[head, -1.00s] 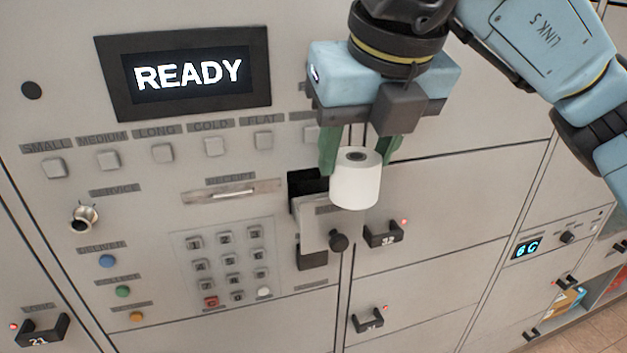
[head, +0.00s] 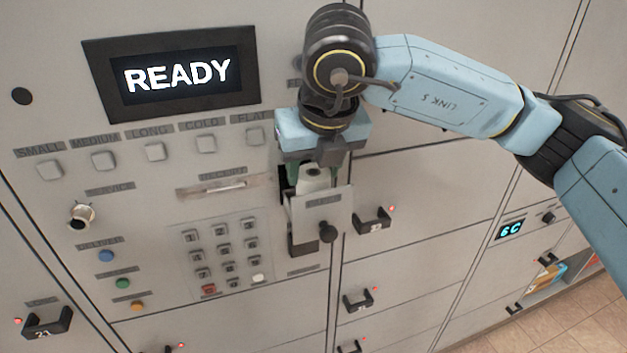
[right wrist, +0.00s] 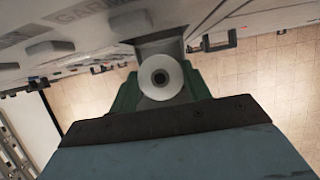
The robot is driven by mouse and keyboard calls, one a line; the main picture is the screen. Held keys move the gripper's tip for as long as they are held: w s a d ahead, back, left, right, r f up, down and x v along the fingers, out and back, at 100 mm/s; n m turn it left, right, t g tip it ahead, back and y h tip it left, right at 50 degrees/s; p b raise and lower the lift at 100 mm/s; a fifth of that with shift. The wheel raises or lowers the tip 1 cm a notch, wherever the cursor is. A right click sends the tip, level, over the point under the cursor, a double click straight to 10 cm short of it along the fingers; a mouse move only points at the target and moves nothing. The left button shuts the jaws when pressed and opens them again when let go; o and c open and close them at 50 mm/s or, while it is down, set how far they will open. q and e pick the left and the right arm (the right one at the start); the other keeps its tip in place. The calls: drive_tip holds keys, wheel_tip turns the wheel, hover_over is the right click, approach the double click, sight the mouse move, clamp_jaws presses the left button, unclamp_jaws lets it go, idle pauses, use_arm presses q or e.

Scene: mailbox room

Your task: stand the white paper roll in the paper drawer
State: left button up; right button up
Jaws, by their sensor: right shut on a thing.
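The white paper roll (head: 312,177) is upright between the green fingers of my right gripper (head: 310,172), which is shut on it. In the head view the roll is at the opening of the pulled-out paper drawer (head: 318,212), mostly hidden behind the drawer's grey front. In the right wrist view the roll (right wrist: 160,78) shows end-on, with its dark core hole, between the green fingers (right wrist: 160,90). I cannot tell whether it touches the drawer floor. My left gripper is not in view.
The drawer's dark knob (head: 328,233) sticks out at its lower front. The keypad (head: 222,252) and receipt slot (head: 218,188) are to the left, the READY screen (head: 178,74) above left. Locker handle 32 (head: 372,221) is close on the right.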

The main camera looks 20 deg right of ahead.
sight(316, 175)
wheel_tip(316, 175, down, 3)
drive_tip(key=shift+r, duration=0.1)
drive_tip(key=shift+w+f+p, duration=0.1)
drive_tip(key=shift+f+p, duration=0.1)
drive_tip(key=shift+p, duration=0.3)
drive_tip(key=shift+f, duration=0.15)
drive_tip(key=shift+f+b, duration=0.15)
drive_tip(key=shift+b, duration=0.15)
drive_tip(key=o, duration=1.1)
drive_tip(key=shift+c, duration=0.2)
